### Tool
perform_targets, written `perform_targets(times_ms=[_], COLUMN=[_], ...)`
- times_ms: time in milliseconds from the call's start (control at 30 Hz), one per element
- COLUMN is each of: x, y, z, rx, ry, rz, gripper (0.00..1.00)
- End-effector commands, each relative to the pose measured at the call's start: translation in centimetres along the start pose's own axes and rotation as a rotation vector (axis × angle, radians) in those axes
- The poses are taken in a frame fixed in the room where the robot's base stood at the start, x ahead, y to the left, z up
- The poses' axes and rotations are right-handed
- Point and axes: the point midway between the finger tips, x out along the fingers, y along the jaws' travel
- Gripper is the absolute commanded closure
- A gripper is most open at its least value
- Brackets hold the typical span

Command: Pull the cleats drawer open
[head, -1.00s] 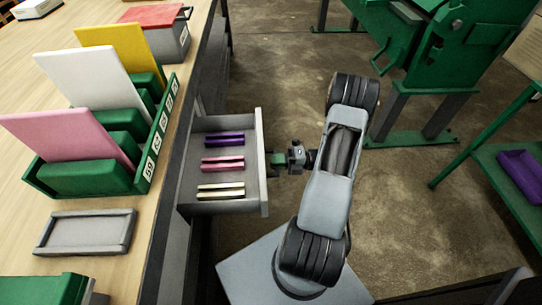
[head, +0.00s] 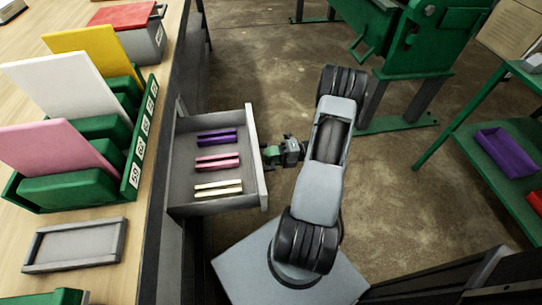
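The cleats drawer (head: 182,165) is a grey drawer standing well out from the bench side in the head view. Inside lie a purple cleat (head: 217,136), a pink cleat (head: 217,161) and a cream cleat (head: 218,188), apart in a column. My gripper (head: 270,153) is at the outer face of the drawer front (head: 257,160), near its middle. The handle and fingertips are too small and hidden to tell whether the fingers are closed around it.
The wooden bench top (head: 142,240) holds a green rack (head: 130,175) with pink, white and yellow panels, an empty grey tray (head: 75,245) and a red-lidded box (head: 140,35). A green machine (head: 420,35) and a green shelf (head: 505,150) with a purple bin (head: 508,152) stand right. Floor between is clear.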

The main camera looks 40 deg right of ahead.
Motion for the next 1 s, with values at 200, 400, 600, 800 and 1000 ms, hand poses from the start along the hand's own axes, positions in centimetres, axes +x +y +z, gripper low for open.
perform_targets(times_ms=[200,400,600,800,1000], x=[-0.1,-1.6,-5.5,-9.4,-12.3], y=[0.1,0.1,0.1,0.1,0.0], z=[0.1,0.1,0.1,0.0,0.0], rx=[-0.001,-0.003,-0.002,-0.002,-0.001], ry=[-0.003,-0.007,-0.007,-0.005,-0.002], rz=[0.000,-0.001,-0.001,0.000,-0.001], gripper=[0.60,0.60,0.60,0.60,0.60])
